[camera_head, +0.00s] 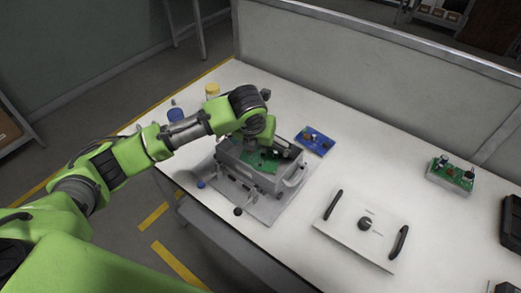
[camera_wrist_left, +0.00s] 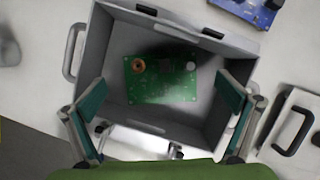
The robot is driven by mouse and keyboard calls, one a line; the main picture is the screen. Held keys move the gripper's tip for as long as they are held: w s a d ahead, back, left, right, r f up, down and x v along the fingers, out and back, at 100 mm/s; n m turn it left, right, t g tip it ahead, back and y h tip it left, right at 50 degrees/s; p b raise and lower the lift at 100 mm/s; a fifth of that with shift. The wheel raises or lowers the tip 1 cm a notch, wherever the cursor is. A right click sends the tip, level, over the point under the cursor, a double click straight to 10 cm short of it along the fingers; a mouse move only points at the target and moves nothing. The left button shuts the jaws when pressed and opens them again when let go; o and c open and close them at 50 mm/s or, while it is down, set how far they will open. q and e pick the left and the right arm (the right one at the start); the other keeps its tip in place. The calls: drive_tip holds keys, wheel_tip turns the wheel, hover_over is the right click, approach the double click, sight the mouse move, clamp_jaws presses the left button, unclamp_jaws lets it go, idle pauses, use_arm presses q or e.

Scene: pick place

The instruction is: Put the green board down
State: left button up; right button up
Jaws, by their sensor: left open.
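A green board (camera_wrist_left: 160,82) with a copper-coloured ring part lies flat on the floor of an open grey box in the left wrist view. The grey box (camera_wrist_left: 215,45) has a side handle and dark slots along its rim; it also stands on the table in the head view (camera_head: 291,181). The green board shows partly inside it there (camera_head: 258,160). My left gripper (camera_wrist_left: 163,92) is open above the box, its two fingers spread on either side of the board and apart from it. In the head view my left arm hides part of the box. My right gripper is not in view.
A blue board (camera_head: 315,140) lies just behind the box. A white panel with two black handles (camera_head: 345,225) lies to the right. Another green board (camera_head: 450,173) sits at the far right. Blue- and yellow-topped containers stand behind my left arm. The table between is clear.

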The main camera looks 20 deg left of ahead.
sight(257, 167)
use_arm(q)
drive_tip(key=v, duration=0.8)
drive_tip(key=shift+r, duration=0.2)
